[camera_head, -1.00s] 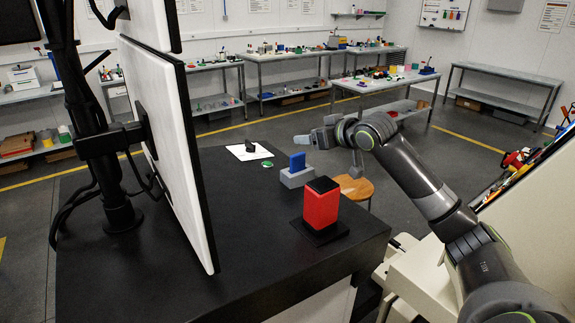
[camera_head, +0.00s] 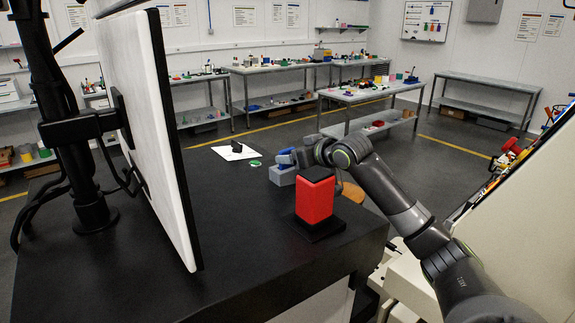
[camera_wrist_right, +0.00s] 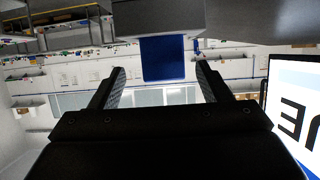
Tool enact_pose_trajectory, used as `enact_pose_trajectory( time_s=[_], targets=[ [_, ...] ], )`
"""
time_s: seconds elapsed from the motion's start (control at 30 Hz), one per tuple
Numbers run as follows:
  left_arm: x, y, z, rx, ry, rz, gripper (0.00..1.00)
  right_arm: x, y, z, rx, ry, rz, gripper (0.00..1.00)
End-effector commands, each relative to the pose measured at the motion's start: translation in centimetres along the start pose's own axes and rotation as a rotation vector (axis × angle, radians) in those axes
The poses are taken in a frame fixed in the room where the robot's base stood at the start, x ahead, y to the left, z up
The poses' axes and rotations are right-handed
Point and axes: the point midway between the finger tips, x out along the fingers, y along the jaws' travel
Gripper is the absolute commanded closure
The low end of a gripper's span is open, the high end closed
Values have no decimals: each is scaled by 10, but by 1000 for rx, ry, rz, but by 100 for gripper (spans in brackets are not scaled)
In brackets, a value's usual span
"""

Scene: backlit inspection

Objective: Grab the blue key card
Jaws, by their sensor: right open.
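The blue key card (camera_head: 286,157) stands upright in a grey block holder (camera_head: 282,176) on the black counter. In the right wrist view, which looks upside down, the card (camera_wrist_right: 163,60) sticks out of the holder (camera_wrist_right: 158,18) between and just beyond my open fingertips. My right gripper (camera_head: 299,156) is at the card in the head view and partly covers it. In the wrist view my right gripper (camera_wrist_right: 160,78) is open and empty, its fingers either side of the card. I cannot tell if they touch it. My left gripper is not in view.
A red block on a black base (camera_head: 316,197) stands in front of the holder, close to my right arm. A white sheet with a small black object (camera_head: 237,150) and a green disc (camera_head: 255,163) lie behind. A large monitor (camera_head: 150,130) stands at left.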

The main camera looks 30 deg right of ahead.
Motion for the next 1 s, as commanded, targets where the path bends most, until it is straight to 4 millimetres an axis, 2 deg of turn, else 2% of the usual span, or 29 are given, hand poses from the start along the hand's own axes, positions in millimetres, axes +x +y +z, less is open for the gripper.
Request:
enact_pose_trajectory(
  time_s=[0.17, 0.3, 0.5, 0.8, 1.0],
  targets=[
    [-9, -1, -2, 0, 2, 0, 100, 14, -2, -1, 2, -1, -2, 29],
    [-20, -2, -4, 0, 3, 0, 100, 34, -4, -1, 4, -2, -3, 29],
    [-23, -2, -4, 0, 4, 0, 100, 53, -4, 1, 1, -1, -1, 29],
    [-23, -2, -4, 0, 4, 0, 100, 57, -4, 2, -2, 0, 0, 29],
    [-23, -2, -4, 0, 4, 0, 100, 57, -4, 2, -2, 0, 0, 54]
  ],
)
